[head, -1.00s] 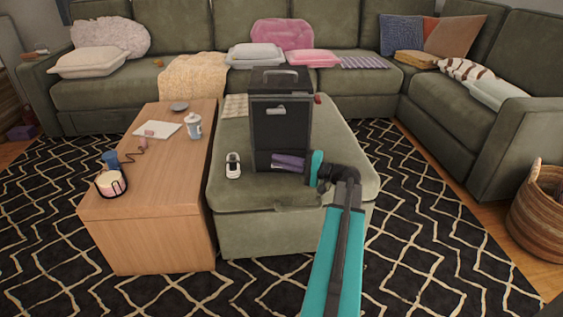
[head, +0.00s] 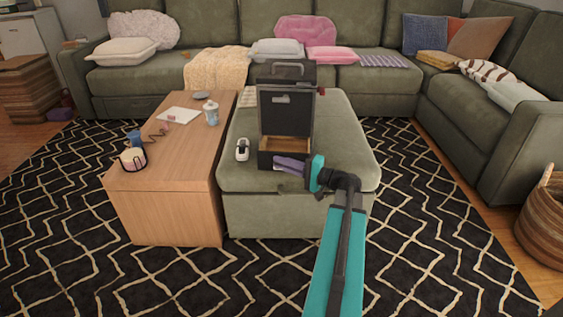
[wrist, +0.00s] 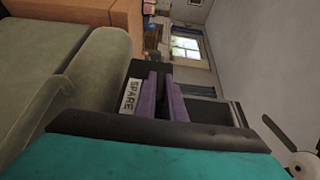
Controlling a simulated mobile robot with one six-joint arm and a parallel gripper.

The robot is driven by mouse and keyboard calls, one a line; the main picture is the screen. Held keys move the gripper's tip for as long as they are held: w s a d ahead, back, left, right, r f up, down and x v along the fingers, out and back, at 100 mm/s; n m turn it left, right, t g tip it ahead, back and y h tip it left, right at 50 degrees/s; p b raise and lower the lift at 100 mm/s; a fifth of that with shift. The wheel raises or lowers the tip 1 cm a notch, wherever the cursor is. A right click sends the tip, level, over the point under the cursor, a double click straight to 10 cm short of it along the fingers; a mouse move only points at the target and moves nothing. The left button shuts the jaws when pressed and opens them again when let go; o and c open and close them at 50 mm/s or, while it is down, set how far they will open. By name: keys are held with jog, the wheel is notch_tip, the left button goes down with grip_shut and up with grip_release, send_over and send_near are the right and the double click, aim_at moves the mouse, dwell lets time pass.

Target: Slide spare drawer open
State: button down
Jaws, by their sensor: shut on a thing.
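A black box cabinet (head: 286,108) with a top handle stands upright on the green ottoman. Its bottom drawer (head: 266,160) is slid out toward me, and its light wooden inside shows, with nothing visible in it. The drawer's front has a white label reading SPARE (wrist: 131,96) in the wrist view. My gripper (head: 282,163), with purple fingers, is shut on the drawer at its front. The fingers (wrist: 160,88) also show in the wrist view, just beside the label. The exact part gripped is hidden.
The ottoman (head: 350,125) also carries a small white toy car (head: 242,149) left of the cabinet. A wooden table (head: 170,165) stands at the left with a cup, candle and paper. Open patterned rug (head: 435,220) lies right of the ottoman.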

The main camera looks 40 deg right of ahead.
jog(key=s+a, duration=0.2)
jog(key=shift+s+a, duration=0.25)
jog(key=shift+a, duration=0.15)
jog(key=c, duration=1.8)
grip_release()
jog(key=shift+s, duration=0.15)
jog(key=shift+p+v, duration=1.8)
jog(key=shift+v, duration=5)
